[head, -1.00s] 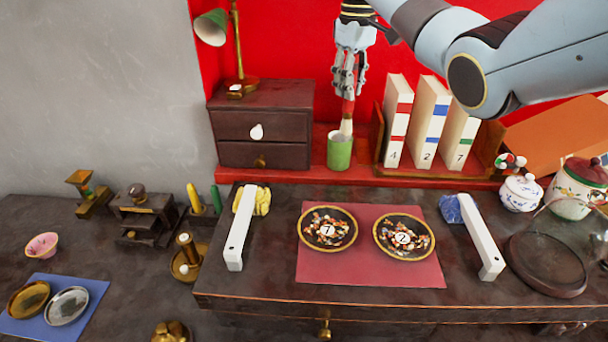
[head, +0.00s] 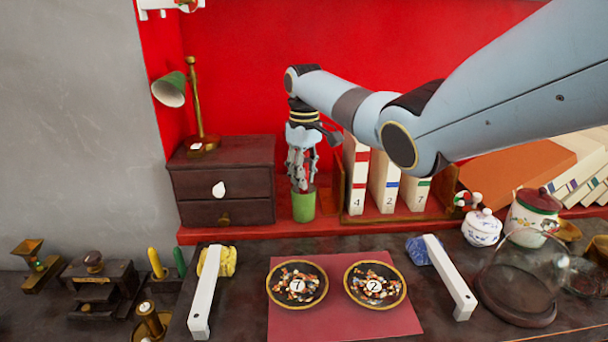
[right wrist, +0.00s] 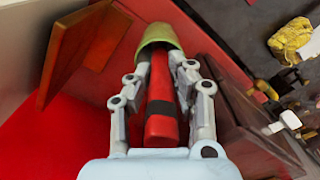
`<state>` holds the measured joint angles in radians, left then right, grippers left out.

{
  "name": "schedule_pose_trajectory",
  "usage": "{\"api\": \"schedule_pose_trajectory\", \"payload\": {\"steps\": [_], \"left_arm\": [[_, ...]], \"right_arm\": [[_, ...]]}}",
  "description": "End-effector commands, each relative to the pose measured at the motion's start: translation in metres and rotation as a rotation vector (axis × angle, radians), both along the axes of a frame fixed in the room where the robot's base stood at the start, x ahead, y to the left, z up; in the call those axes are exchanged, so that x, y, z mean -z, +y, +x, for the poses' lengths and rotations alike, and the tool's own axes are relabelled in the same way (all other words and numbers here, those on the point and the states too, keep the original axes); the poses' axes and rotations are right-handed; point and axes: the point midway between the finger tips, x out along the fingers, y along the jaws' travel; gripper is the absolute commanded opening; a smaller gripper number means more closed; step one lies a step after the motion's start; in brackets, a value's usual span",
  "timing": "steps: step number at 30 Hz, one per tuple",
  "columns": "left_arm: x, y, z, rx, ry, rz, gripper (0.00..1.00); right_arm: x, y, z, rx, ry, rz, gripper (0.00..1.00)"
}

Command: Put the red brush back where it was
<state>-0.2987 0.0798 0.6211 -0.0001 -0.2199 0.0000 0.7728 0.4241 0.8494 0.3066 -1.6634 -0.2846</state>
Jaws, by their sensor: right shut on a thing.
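The green cup (head: 303,208) stands on the red shelf between the dark drawer cabinet and the book holder. My right gripper (head: 302,183) points down at its mouth, fingertips about at the rim. In the right wrist view the red brush (right wrist: 161,105), with a dark band, lies between the fingers, which are shut on it. Its far end goes into the green cup (right wrist: 158,38), and its tip is hidden there. My left gripper is not in view.
The cabinet (head: 222,184) with a green lamp (head: 170,90) stands left of the cup. The wooden holder (head: 338,190) with numbered white books (head: 384,182) is close on the right. Two bowls (head: 297,305) (head: 375,307) sit on a red mat in front.

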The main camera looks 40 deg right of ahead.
Motion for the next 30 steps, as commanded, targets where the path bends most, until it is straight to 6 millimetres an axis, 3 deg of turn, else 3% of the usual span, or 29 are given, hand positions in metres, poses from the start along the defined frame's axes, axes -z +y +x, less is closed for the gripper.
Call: {"api": "schedule_pose_trajectory", "payload": {"steps": [7, 8, 13, 23, 30], "left_arm": [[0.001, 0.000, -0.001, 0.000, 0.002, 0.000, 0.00], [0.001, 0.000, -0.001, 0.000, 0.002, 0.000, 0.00], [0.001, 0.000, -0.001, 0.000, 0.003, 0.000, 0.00], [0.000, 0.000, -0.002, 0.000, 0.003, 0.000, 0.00], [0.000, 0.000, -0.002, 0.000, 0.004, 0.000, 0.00]], "right_arm": [[0.002, 0.000, 0.000, 0.000, -0.001, 0.000, 0.00], [0.002, 0.000, 0.000, 0.000, -0.001, 0.000, 0.21], [0.002, 0.000, 0.000, 0.000, -0.001, 0.000, 0.43], [-0.003, 0.000, 0.000, 0.000, -0.001, -0.001, 0.43], [-0.045, -0.001, 0.002, 0.000, -0.006, -0.002, 0.43]]}}
